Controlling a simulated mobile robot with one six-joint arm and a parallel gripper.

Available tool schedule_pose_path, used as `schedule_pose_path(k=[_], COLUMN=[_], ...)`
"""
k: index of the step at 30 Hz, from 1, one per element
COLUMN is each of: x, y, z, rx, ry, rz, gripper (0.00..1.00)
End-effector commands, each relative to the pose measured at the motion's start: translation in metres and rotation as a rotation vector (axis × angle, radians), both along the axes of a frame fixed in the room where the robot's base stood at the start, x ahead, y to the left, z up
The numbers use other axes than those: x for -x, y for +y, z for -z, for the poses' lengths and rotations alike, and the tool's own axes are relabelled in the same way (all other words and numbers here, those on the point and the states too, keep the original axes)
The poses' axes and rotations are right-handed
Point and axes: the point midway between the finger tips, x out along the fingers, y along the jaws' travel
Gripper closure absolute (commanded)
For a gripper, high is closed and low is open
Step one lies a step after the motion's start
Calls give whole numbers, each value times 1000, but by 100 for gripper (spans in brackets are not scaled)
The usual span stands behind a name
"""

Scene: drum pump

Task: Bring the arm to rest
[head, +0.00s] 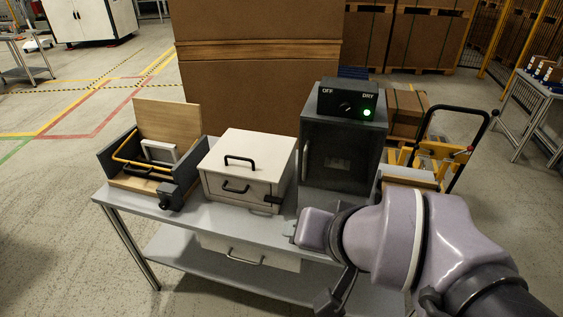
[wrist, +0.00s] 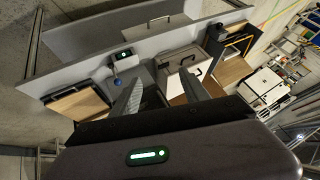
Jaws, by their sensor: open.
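My gripper (wrist: 160,92) is open, with its two dark fingers apart and nothing between them in the wrist view. My arm (head: 405,240) reaches in from the right in the head view, in front of the grey bench (head: 225,213). In the head view a dark object at the arm's lower end is partly cut off, and I cannot tell the finger gap there. In the wrist view the fingers overlap the bench items, and I see no contact.
On the bench stand an open grey box (head: 115,160) with a wooden panel, a white box (head: 245,165) with black handles, and a dark cabinet (head: 340,150) with an OFF/DRY knob and green light. A yellow-and-black cart (head: 440,152) stands right.

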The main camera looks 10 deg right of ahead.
Motion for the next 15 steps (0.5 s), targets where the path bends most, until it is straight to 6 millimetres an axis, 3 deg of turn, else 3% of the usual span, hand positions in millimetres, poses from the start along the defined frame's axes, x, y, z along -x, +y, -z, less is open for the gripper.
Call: schedule_pose_path(k=[4,14,15], x=[23,30,39], y=[-2,-2,-3], z=[3,6,9], rx=[-9,-12,-16], ry=[58,78,97], rz=[7,10,14], gripper=[47,47,47])
